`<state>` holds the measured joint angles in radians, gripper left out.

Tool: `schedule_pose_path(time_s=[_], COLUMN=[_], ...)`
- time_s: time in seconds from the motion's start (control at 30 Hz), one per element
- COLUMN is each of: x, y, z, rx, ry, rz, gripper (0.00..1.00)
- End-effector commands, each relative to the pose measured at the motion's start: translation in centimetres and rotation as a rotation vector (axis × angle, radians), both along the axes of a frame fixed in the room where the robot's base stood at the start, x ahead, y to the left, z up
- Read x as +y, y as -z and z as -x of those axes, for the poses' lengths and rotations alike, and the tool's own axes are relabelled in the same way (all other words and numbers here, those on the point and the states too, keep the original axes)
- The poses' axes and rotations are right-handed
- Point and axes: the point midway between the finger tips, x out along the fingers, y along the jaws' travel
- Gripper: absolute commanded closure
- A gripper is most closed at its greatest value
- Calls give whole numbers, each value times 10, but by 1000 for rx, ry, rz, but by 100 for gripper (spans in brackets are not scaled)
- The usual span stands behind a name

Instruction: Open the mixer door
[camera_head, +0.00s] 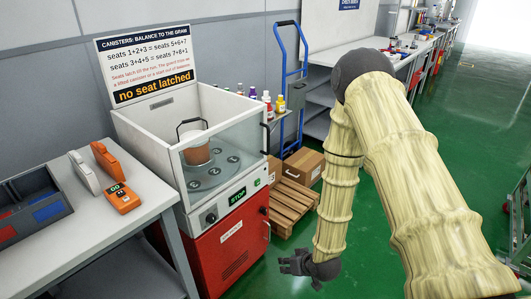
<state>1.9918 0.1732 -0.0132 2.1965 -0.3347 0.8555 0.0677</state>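The mixer (165,125) is a white box with an open top on a red base cabinet (222,257). Its door looks to be the clear front panel (240,142), which appears closed, with a dark handle at its right edge. Behind it, a brown canister (196,152) with a black bail handle stands on a grey turntable with numbered seats. My gripper (284,264) hangs low, right of the red cabinet and apart from the mixer. It looks empty, but its fingers are too small and dark to tell whether they are open.
A sign reading "no seat latched" (146,68) stands behind the mixer. A table (100,235) at left holds an orange device (122,198) and a dark bin (35,205). A pallet (288,207), cardboard boxes (303,166) and a blue hand truck (283,75) stand behind. Green floor is clear around my gripper.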

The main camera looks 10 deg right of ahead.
Motion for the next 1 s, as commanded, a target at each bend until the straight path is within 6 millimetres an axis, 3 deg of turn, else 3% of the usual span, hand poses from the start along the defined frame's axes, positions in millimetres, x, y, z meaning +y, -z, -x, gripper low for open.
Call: schedule_pose_path(time_s=[0.03, 0.2, 0.3, 0.4, 0.53, 0.67, 0.8, 1.0], x=[-5, -20, -31, -43, -56, -63, -64, -54], y=[-5, -71, -121, -171, -225, -256, -266, -265], z=[-42, -152, -204, -242, -271, -283, -289, -309], rx=[-94, -378, -541, -686, -823, -895, -916, -914], ry=[-10, -69, -108, -147, -190, -213, -223, -223], rz=[-16, -61, -78, -88, -93, -94, -94, -93], gripper=[66, 66, 66, 66, 66, 66, 66, 66])
